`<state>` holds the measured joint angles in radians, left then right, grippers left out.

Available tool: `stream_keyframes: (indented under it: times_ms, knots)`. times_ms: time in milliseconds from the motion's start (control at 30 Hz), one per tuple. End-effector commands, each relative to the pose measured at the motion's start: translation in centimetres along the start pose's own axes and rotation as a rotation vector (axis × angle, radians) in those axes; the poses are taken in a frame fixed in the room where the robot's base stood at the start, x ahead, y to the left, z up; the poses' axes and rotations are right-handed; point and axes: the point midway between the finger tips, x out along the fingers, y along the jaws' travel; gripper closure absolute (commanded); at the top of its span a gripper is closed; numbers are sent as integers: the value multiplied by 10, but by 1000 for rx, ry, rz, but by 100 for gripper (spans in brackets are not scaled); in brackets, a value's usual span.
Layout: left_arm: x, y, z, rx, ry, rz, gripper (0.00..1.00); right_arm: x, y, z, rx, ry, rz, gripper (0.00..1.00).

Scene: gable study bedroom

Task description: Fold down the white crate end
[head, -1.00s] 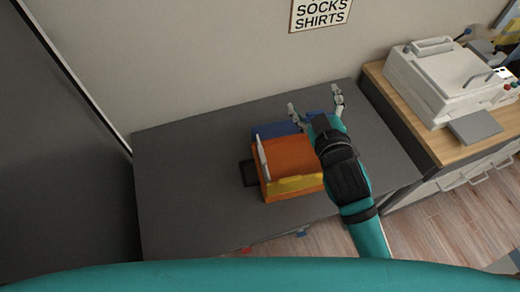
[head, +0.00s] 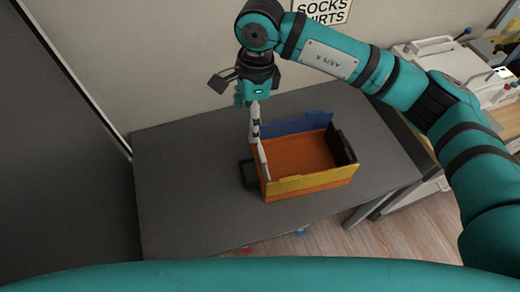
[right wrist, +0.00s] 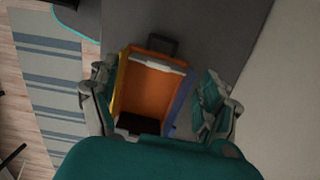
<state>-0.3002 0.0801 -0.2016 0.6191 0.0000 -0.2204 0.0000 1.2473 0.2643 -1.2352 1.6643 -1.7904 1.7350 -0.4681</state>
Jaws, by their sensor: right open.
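The crate has an orange floor (head: 298,155), a yellow near side (head: 310,180) and a blue far side (head: 297,123). Its white end (head: 263,165) stands up at the left. Its black end (head: 346,147) stands at the right. My right gripper (head: 254,118) points down at the far part of the white end; I cannot tell whether it touches. In the right wrist view my right gripper (right wrist: 158,98) is open, with the crate in view between its fingers. The white end (right wrist: 158,59) shows there at the top. My left gripper is not in view.
The crate stands on a dark grey table (head: 185,200) with free room to its left. A black piece (head: 248,173) juts out beside the white end. A wall with a sign (head: 322,10) is behind. A wooden-topped cabinet with a white machine (head: 425,48) is at right.

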Motion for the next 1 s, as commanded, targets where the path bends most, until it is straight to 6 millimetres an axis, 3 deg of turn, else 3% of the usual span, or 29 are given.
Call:
stream_keyframes:
  times_ms: [100,267,800,1000]
  knots:
    - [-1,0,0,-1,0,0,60,-7,-9,-24,7,112,-22,19]
    - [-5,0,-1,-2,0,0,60,7,-10,-30,10,131,-20,19]
    - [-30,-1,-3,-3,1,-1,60,120,-11,-43,11,126,-18,19]
    - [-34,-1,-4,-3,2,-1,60,150,-12,-46,10,125,-21,19]
